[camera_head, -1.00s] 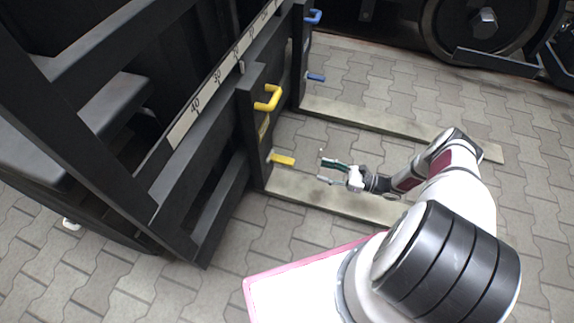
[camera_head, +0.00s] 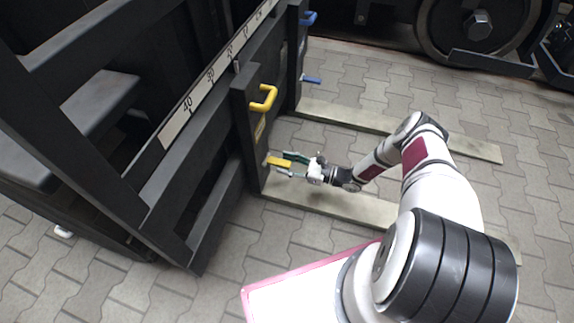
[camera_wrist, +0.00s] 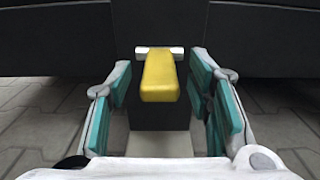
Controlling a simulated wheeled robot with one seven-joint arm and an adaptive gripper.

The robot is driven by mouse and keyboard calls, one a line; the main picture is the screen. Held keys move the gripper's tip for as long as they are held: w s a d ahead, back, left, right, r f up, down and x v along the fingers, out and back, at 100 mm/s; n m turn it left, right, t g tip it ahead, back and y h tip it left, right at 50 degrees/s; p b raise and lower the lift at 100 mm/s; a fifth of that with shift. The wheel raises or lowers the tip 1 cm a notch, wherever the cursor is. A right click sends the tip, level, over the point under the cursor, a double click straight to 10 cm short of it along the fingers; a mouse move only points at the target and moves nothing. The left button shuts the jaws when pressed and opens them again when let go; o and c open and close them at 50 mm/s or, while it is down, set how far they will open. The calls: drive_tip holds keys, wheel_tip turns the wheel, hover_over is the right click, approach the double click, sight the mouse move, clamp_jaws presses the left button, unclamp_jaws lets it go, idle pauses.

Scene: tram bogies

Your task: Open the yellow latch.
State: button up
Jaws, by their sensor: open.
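The yellow latch (camera_head: 279,161) is a short flat yellow bar low on the dark metal post, sticking out toward my arm. My gripper (camera_head: 287,164) is at the latch, with its fingers open on either side of it. In the wrist view the latch (camera_wrist: 159,76) points toward the camera, between the two teal-padded fingers of my gripper (camera_wrist: 160,88). A gap shows between the latch and each finger. A white piece sits behind the latch where it meets the dark panel.
A yellow handle (camera_head: 264,98) is higher on the same post. A blue handle (camera_head: 308,18) and blue latch (camera_head: 312,80) are on the post behind. A wooden plank (camera_head: 340,203) lies on the paving below my gripper. A wheel (camera_head: 476,24) stands at the back right.

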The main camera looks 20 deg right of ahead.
clamp_jaws()
drive_tip(key=shift+r, duration=0.1)
